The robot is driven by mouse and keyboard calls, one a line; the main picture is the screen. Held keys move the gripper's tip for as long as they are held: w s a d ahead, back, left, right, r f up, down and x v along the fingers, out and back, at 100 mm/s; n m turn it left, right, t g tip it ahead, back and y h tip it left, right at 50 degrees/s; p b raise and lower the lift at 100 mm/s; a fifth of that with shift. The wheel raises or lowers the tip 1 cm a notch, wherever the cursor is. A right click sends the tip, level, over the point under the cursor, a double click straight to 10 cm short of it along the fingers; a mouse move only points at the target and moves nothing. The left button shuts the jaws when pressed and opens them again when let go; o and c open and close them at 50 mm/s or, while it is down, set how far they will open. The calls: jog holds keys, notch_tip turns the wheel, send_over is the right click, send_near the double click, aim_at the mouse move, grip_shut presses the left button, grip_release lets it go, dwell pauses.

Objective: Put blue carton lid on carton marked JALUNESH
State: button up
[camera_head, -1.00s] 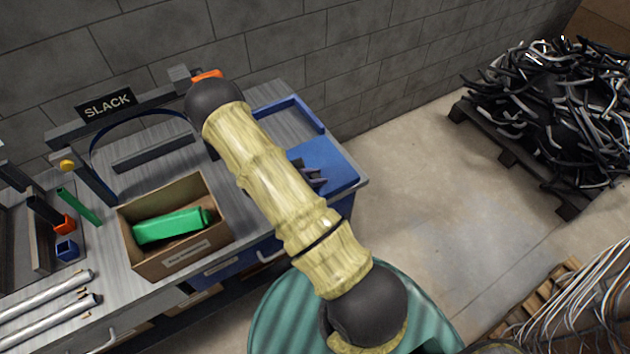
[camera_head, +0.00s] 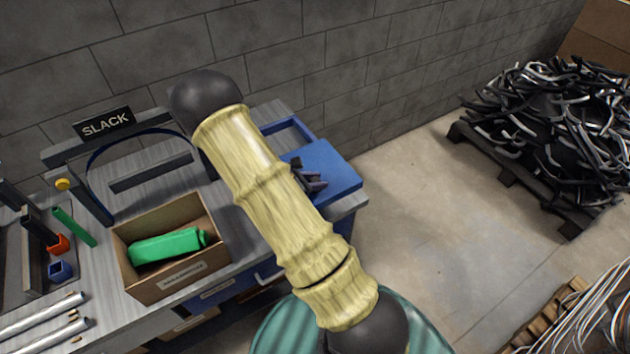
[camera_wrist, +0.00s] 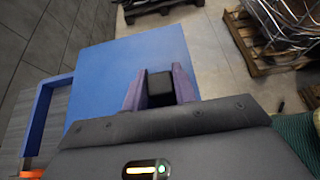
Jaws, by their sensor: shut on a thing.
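The blue carton lid (camera_head: 335,160) is a flat blue panel over the right end of the workbench. In the wrist view the lid (camera_wrist: 100,78) fills the middle, with a black block-like handle (camera_wrist: 160,86) between the fingers. My gripper (camera_head: 312,178) is shut on this handle; its purple fingers also show in the wrist view (camera_wrist: 160,92). The open brown carton (camera_head: 160,285) stands on the bench to the left of the lid, with a green object (camera_head: 168,246) inside. The carton's front label (camera_head: 183,275) is too small to read. My arm hides part of the bench between them.
A blue open frame or tray (camera_head: 298,128) lies behind the lid. A rack with a SLACK sign (camera_head: 103,123) stands behind the carton. Silver tubes (camera_head: 42,318) lie at front left. A pallet of black hoses (camera_head: 550,130) stands on the floor at right.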

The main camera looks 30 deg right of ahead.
jog(key=s+a+r+m+g+p, duration=0.3)
jog(key=s+r+p, duration=0.3)
jog(key=r+p, duration=0.2)
jog(key=shift+s+r+g, duration=0.25)
jog(key=shift+r+g, duration=0.05)
jog(key=shift+r, duration=0.65)
jog(key=shift+w+a, duration=0.1)
